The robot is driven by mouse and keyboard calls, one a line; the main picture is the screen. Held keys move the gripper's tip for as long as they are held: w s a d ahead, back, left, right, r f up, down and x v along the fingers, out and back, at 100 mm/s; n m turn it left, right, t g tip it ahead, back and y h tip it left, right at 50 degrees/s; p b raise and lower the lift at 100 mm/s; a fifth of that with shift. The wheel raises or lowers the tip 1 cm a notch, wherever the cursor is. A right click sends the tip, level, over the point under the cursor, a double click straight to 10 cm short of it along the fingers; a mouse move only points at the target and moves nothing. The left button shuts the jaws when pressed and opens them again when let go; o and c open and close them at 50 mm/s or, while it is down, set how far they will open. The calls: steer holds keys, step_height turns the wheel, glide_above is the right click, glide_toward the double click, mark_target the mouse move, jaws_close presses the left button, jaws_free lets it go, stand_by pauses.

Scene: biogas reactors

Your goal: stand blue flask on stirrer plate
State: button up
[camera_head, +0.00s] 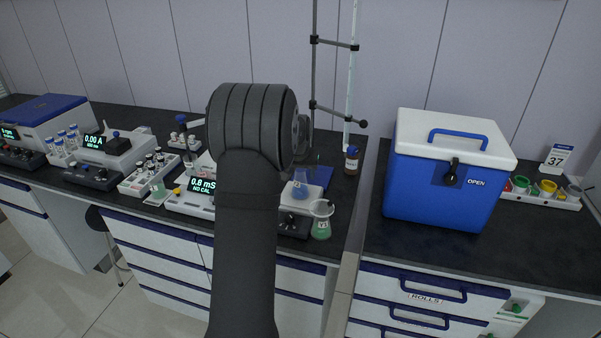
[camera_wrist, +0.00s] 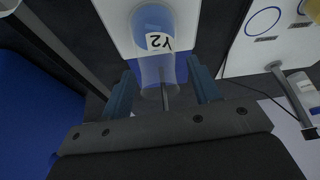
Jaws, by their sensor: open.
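The blue flask (camera_head: 301,186) stands upright on the white top of the stirrer plate (camera_head: 285,208). In the wrist view the flask (camera_wrist: 153,22) shows its blue contents and a label reading Y2, above the pale plate (camera_wrist: 112,20). My gripper (camera_wrist: 160,68) is open, with one finger on each side of the flask's clear neck. A gap shows between each finger and the glass. In the head view my arm hides most of the gripper.
A flask with green liquid (camera_head: 321,222) stands close in front, right of the stirrer. A brown bottle (camera_head: 351,160) and a tall stand (camera_head: 314,70) are behind. A blue cool box (camera_head: 440,190) stands to the right. A conductivity meter (camera_head: 190,203) is left of my arm.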

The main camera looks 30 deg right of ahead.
steer(key=v, duration=1.2)
steer(key=x, duration=1.2)
steer(key=shift+f, duration=0.25)
step_height(320, 180, up, 3)
steer(key=shift+r, duration=0.75)
